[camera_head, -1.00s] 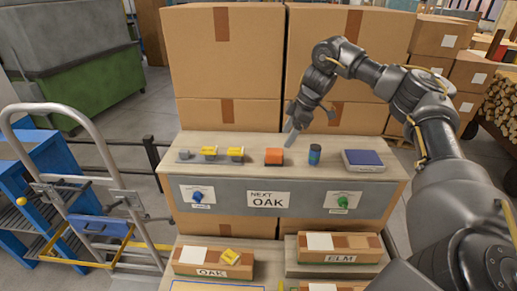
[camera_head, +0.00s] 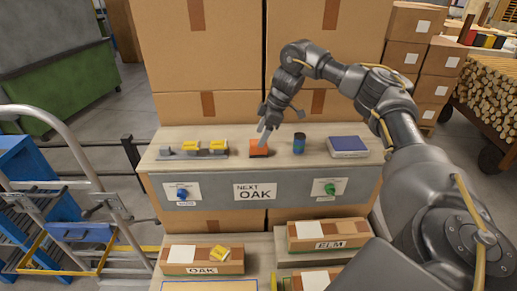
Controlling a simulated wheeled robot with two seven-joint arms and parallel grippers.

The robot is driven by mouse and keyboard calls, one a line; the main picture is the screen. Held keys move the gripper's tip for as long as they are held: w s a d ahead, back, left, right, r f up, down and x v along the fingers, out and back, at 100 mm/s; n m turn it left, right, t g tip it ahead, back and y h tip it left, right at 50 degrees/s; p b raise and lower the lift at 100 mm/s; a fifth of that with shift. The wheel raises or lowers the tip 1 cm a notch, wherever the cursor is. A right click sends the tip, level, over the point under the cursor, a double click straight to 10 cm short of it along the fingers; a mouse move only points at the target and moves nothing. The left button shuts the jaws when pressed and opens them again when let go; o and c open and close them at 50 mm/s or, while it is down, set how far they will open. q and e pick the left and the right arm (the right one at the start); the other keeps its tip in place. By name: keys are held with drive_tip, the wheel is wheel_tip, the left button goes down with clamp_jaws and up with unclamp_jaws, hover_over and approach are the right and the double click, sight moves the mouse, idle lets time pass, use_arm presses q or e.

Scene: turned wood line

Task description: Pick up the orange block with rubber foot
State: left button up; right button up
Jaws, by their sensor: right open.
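The orange block (camera_head: 257,149) sits on the light wooden shelf top, near its middle. A dark strip shows along its lower edge, possibly the rubber foot. My right gripper (camera_head: 265,135) reaches in from the right and is open, with its fingers pointing down at the orange block's upper right. The fingertips overlap the block in the picture; I cannot tell whether they touch it. My left gripper is not in view.
Left of the block is a grey holder with yellow pieces (camera_head: 218,146). To the right stand a dark blue cylinder (camera_head: 299,143) and a blue-topped pad (camera_head: 348,145). Large cardboard boxes (camera_head: 203,60) rise close behind. Bins labelled OAK (camera_head: 202,270) and ELM (camera_head: 330,244) sit below.

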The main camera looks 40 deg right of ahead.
sight(255, 151)
drive_tip(key=x, duration=0.2)
drive_tip(key=p+x, duration=0.1)
drive_tip(key=x, duration=0.1)
drive_tip(key=shift+d+f, duration=0.1)
drive_tip(key=shift+f, duration=0.3)
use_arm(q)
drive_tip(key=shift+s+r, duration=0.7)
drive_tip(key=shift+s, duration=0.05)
use_arm(e)
drive_tip(key=shift+s, duration=0.1)
drive_tip(key=c, duration=1.1)
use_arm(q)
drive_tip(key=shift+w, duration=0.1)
use_arm(e)
drive_tip(key=shift+r, duration=0.1)
